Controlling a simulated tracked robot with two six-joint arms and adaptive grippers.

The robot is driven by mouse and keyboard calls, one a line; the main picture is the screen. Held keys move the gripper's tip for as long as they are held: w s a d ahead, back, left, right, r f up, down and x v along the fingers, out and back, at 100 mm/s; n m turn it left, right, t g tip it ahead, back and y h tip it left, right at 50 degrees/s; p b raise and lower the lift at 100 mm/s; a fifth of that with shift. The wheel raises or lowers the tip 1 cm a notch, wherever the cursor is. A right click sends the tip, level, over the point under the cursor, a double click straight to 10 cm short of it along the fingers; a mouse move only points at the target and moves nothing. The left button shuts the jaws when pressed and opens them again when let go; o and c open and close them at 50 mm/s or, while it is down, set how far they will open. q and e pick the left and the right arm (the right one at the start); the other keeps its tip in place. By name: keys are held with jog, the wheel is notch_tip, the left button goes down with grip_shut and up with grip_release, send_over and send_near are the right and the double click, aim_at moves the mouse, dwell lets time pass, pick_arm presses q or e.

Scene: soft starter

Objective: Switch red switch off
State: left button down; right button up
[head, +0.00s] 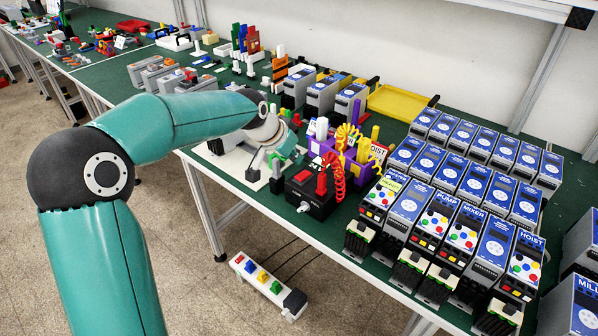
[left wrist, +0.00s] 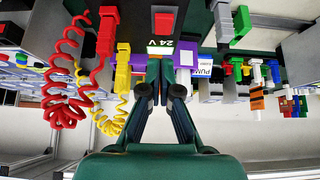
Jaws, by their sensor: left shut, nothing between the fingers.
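A black power box (head: 318,205) stands at the table's front edge. A red switch (head: 302,176) sits on its top, beside a red plug (head: 321,184) with a coiled red cable. In the left wrist view the red switch (left wrist: 168,22) shows at the top, by a lit "24 V" label (left wrist: 160,45). My left gripper (head: 296,157) is at the box's far side, shut and empty. In the left wrist view its fingers (left wrist: 160,75) meet just below the label; contact cannot be told. My right gripper is not in view.
A power strip (head: 252,271) with red, yellow and green buttons lies on the floor. Coiled yellow cables (head: 346,138) and a purple holder (head: 362,170) stand behind the box. Rows of blue-fronted drives (head: 430,160) fill the right of the table.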

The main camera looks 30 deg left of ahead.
aim_at(301, 177)
pick_arm(q)
jog(key=f, duration=0.2)
jog(key=w+f, duration=0.1)
jog(key=f, duration=0.1)
jog(key=shift+f, duration=0.1)
jog(key=shift+s+f+p, duration=0.2)
jog(key=shift+f+p, duration=0.15)
jog(key=shift+f, duration=0.45)
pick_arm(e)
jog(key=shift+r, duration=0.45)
